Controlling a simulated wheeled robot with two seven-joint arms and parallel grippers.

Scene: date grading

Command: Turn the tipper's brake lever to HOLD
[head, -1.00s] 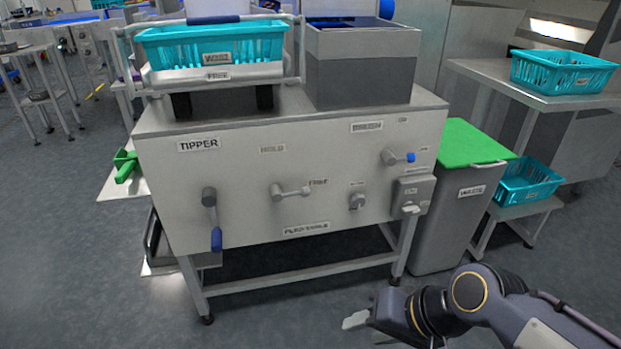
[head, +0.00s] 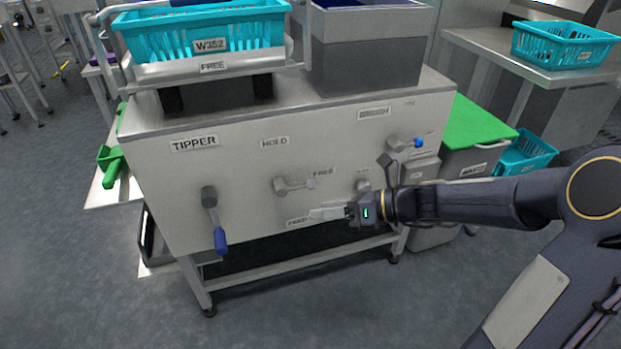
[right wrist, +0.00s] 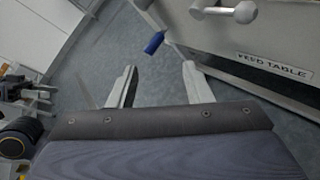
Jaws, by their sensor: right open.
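The brake lever (head: 293,186) is a short grey lever on the front panel of the feed table. It lies about level, its knob end pointing right at the FREE label (head: 324,172); the HOLD label (head: 275,142) is above its pivot. The lever also shows at the top of the right wrist view (right wrist: 225,12). My right gripper (head: 318,213) is open and empty, just below and right of the lever's knob in the head view, apart from it in the wrist view. The wrist view shows both fingers spread (right wrist: 160,78). My left gripper is out of view.
A blue-gripped crank (head: 214,220) hangs under the TIPPER label (head: 194,143), left of the lever. A blue-tipped lever (head: 405,143) is at the panel's right. A turquoise crate (head: 205,32) sits in the tipper above. A green-lidded bin (head: 475,135) stands at right.

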